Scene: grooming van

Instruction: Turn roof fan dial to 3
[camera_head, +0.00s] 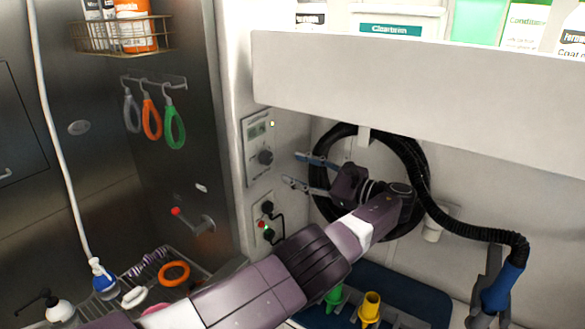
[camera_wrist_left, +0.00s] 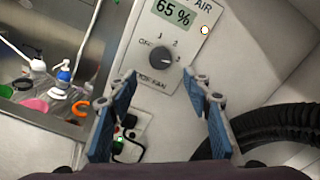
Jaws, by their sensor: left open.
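The roof fan dial (camera_head: 265,157) is a dark round knob on a pale panel on the wall. In the left wrist view the dial (camera_wrist_left: 160,57) has the marks OFF, 1, 2 and 3 around its upper side; I cannot tell surely where its pointer stands. My left gripper (camera_head: 292,168) is open and empty, its blue-padded fingers apart and pointing at the panel, to the right of the dial. In the left wrist view the gripper (camera_wrist_left: 161,75) has the dial between and just beyond its fingertips, not touched. The left finger partly covers the ROOF FAN label.
A display (camera_wrist_left: 173,10) reading 65 % sits above the dial. A lower panel (camera_head: 267,222) holds plugs and a cable. A coiled black hose (camera_head: 415,160) hangs behind my gripper. A white shelf (camera_head: 420,95) overhangs. Coloured loops (camera_head: 174,128) hang on the left.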

